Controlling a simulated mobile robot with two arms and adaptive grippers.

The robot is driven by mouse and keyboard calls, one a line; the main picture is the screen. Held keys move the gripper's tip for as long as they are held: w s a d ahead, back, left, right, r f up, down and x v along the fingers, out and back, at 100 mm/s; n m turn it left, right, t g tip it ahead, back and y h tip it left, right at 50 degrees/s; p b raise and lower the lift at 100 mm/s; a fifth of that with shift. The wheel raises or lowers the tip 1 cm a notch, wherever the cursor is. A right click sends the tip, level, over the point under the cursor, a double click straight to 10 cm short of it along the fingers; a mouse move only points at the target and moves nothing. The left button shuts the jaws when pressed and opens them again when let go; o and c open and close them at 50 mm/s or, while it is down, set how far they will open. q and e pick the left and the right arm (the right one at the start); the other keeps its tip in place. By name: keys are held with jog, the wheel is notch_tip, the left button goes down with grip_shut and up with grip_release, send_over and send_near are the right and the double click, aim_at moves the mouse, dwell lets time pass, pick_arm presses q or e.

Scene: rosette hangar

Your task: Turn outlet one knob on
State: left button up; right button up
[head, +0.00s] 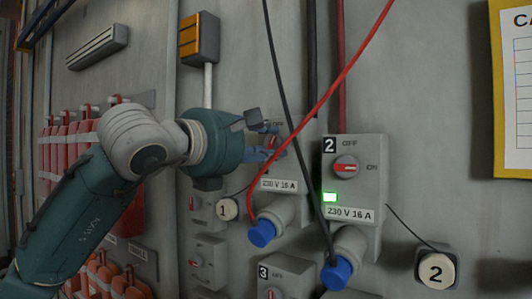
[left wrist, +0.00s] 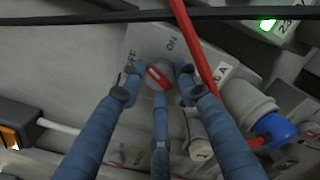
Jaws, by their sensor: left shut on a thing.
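The outlet one knob (left wrist: 158,76) is round and grey with a red bar. In the left wrist view it sits between my left gripper's blue fingers, below the printed OFF and ON. Its red bar lies diagonally; I cannot tell which word it points at. My left gripper (head: 271,143) is shut on this knob, and in the head view the gripper largely hides it. The outlet one box carries a 230 V 16 A label (head: 279,186), with a blue plug (head: 261,233) below. I see no lit lamp on this box. My right gripper is not in view.
Outlet two (head: 366,195) stands to the right, its knob (head: 346,168) bar roughly level and its green lamp (head: 330,197) lit. A red cable (head: 345,72) and a black cable (head: 283,95) hang close to my gripper. Round tag 1 (head: 227,209) hangs below it.

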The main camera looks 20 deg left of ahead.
pick_arm(q)
jog(key=m, duration=0.2)
jog(key=shift+s+r+m+b, duration=0.1)
jog(key=shift+r+m+b, duration=0.2)
jog(key=shift+m+b, duration=0.1)
jog(key=m, duration=0.3)
jog(key=shift+m+b, duration=0.3)
jog(key=m, duration=0.4)
jog(key=shift+d+f+m, duration=0.1)
jog(key=shift+f+m, duration=0.05)
jog(key=shift+m, duration=0.25)
jog(key=shift+f+m, duration=0.15)
jog(key=shift+m, duration=0.65)
jog(key=shift+d+f, duration=0.1)
jog(key=shift+f, duration=0.05)
jog(key=o, duration=1.1)
jog(key=shift+o, duration=0.2)
jog(key=shift+d, duration=0.1)
jog(key=shift+s, duration=0.1)
